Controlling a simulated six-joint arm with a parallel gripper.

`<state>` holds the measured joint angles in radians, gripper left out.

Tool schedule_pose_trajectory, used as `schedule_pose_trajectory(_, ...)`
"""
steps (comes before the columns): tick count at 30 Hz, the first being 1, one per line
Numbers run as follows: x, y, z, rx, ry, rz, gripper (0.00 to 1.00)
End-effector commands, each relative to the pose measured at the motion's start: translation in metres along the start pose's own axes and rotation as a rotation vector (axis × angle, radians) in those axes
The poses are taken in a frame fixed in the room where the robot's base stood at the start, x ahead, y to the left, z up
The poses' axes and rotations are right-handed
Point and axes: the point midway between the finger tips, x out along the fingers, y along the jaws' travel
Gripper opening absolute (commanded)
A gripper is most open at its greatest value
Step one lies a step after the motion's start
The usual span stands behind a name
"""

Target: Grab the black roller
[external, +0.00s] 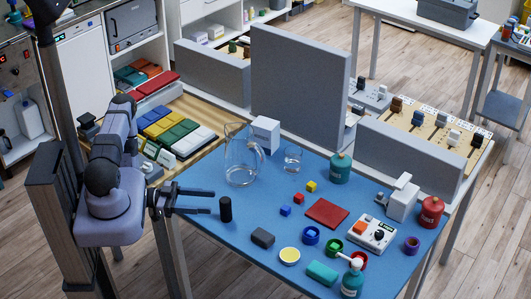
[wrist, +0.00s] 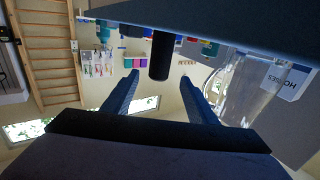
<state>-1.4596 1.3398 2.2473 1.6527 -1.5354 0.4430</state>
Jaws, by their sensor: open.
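The black roller (external: 225,209) stands upright near the left edge of the blue table (external: 210,180). My gripper (external: 208,202) is open and empty, held level and low over that edge, with its fingers pointing right at the roller. In the wrist view, which looks upside down, the roller (wrist: 161,60) shows ahead in the gap between the two fingertips (wrist: 160,82). The roller seems just beyond the tips; I cannot tell the exact distance. No finger appears to touch it.
A clear glass jug (external: 242,160) stands behind the roller and also shows at right in the wrist view (wrist: 245,95). A dark grey block (external: 262,238) lies to the front right. Grey panels (external: 300,85) stand at the back. The table right around the roller is clear.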

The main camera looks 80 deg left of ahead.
Motion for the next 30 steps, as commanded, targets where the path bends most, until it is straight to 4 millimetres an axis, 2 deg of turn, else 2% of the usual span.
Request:
schedule_pose_trajectory(10,0.018,0.001,-0.002,0.000,-0.002,0.004,0.53)
schedule_pose_trajectory(21,0.026,0.001,-0.002,0.000,-0.003,0.002,0.53)
schedule_pose_trajectory(30,0.053,0.003,-0.010,0.001,-0.003,0.006,0.53)
